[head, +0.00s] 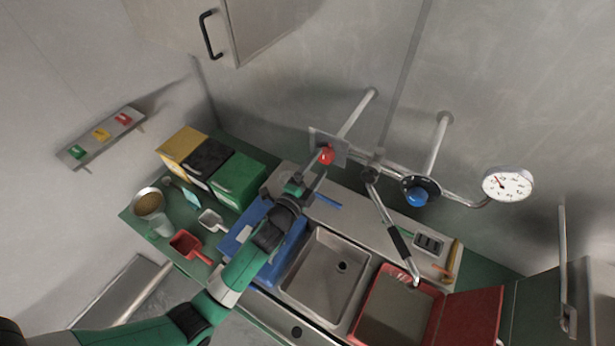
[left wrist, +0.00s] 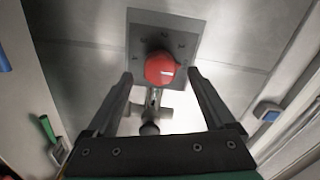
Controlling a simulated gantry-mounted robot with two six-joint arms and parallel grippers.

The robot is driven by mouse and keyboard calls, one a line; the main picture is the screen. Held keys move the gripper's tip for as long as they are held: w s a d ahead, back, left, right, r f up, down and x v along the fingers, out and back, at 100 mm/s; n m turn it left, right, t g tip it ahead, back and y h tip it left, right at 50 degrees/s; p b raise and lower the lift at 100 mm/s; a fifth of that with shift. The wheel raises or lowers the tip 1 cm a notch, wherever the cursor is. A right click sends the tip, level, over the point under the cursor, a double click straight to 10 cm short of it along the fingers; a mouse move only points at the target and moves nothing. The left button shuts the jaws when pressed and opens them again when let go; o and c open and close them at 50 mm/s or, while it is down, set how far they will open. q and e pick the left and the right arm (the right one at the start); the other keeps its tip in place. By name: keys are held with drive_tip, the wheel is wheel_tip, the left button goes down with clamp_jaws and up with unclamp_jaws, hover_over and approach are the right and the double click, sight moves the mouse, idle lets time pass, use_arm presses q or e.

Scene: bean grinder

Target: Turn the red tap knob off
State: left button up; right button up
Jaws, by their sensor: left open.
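The red tap knob (head: 326,155) sits on a square grey metal plate (head: 338,141) on the pipework above the sink. In the left wrist view the red knob (left wrist: 160,69) is ahead of my left gripper, with a small white mark on its face. My left gripper (head: 311,182) is open and empty, just below and to the left of the knob in the head view. In the left wrist view its fingers (left wrist: 160,82) stand apart on either side of the knob's lower part; I cannot tell whether they touch it. My right gripper is not in view.
A blue knob (head: 417,196), a round gauge (head: 508,184) and a swivel spout (head: 390,225) are to the right on the pipes. The sink basin (head: 326,270) is below. Yellow, black and green boxes (head: 238,179) stand on the left counter.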

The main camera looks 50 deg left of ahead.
use_arm(q)
drive_tip(key=v, duration=0.8)
drive_tip(key=shift+w, duration=0.1)
